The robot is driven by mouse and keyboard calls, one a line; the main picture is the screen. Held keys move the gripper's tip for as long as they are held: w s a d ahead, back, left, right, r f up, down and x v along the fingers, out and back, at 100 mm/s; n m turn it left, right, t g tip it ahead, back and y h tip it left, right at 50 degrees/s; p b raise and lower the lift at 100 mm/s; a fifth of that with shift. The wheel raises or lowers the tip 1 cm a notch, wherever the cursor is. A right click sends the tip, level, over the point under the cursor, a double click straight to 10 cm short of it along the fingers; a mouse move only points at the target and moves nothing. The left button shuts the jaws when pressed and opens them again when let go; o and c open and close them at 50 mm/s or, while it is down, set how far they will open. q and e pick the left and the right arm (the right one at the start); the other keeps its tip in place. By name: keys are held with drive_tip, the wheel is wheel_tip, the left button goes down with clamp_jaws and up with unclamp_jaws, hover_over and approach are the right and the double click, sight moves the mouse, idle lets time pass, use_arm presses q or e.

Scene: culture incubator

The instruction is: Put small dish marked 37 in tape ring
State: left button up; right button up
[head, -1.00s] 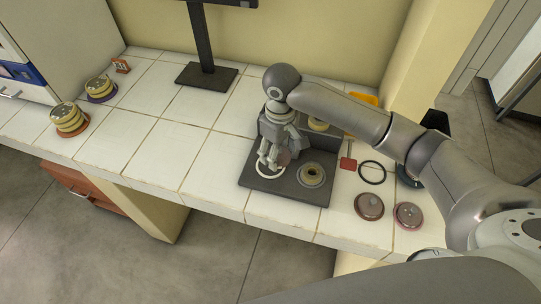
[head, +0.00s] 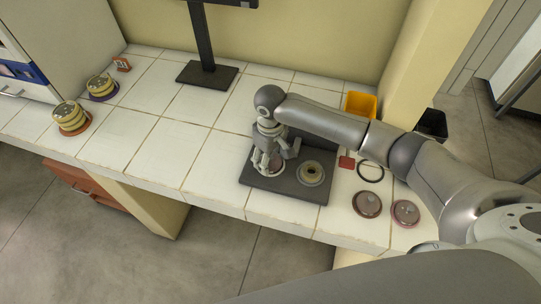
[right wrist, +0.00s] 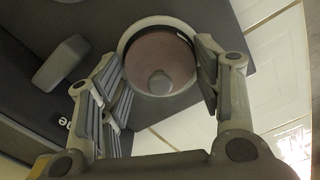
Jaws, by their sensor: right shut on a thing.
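My right gripper (head: 267,168) is low over the left part of a dark platform on the counter. It is shut on a small round dish with a pinkish face (right wrist: 158,58), which shows between the fingers in the right wrist view. A pale ring surrounds the dish there; I cannot tell whether the dish rests inside it or is just above it. No number is readable. My left gripper is not in view.
The dark platform (head: 287,192) also bears a round holder (head: 311,173) with a pale piece. Two reddish lidded dishes (head: 367,204) (head: 405,213) lie near the front edge. A yellow bin (head: 360,104), a monitor stand (head: 206,74) and dish stacks (head: 70,117) (head: 100,86) stand around. The counter's middle is clear.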

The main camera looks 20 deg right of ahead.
drive_tip(key=o, duration=1.1)
drive_tip(key=shift+c, duration=0.2)
wheel_tip(320, 180, up, 12)
drive_tip(key=b, duration=0.2)
